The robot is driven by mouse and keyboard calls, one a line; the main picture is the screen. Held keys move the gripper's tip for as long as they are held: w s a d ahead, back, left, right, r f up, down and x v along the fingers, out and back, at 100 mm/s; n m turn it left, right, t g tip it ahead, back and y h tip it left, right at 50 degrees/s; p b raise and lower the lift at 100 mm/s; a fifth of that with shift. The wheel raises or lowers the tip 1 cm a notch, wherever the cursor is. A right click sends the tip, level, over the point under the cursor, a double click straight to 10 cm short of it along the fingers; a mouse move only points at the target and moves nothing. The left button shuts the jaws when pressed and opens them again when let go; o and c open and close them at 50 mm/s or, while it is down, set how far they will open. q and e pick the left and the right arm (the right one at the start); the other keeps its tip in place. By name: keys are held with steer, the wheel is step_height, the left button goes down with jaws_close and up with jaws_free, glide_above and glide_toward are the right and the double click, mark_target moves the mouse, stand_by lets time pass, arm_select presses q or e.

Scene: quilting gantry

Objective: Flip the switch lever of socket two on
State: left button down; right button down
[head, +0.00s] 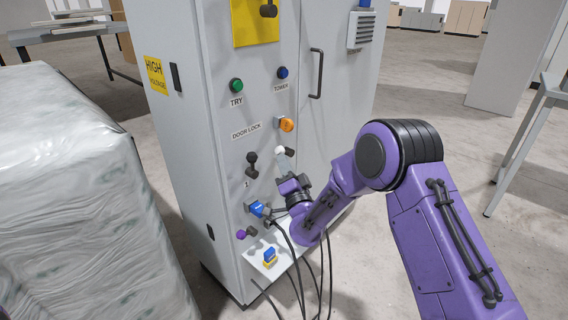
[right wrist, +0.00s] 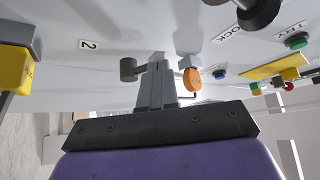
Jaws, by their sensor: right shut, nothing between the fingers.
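In the head view my right gripper (head: 284,164) is at the cabinet front, partly covering the lever. My left gripper is not in view.
Another dark lever (head: 252,165) stands to the left, above a "1" label. An orange knob (head: 286,124) is just above my gripper. A blue plug (head: 257,209), hanging cables and a small shelf with a yellow-blue plug (head: 270,257) are below. A wrapped pallet (head: 80,200) stands left.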

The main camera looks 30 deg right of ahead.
stand_by(0.3)
steer(key=shift+r+m+p, duration=0.3)
steer(key=shift+m+p, duration=0.2)
steer(key=shift+p, duration=0.1)
steer(key=shift+h, duration=0.3)
steer(key=w+d+r+m+g+p, duration=0.1)
steer(key=d+r+m+g+p, duration=0.35)
steer(key=m+p, duration=0.6)
steer(key=s+a, duration=0.2)
steer(key=s, duration=0.4)
steer(key=s+a+r+n+g, duration=0.1)
steer(key=s+a, duration=0.1)
steer(key=s, duration=0.5)
steer(key=shift+s+a+r+h, duration=0.2)
steer(key=shift+s+a+h, duration=0.1)
steer(key=shift+a, duration=0.1)
steer(key=shift+w+g, duration=0.1)
steer(key=shift+g, duration=0.15)
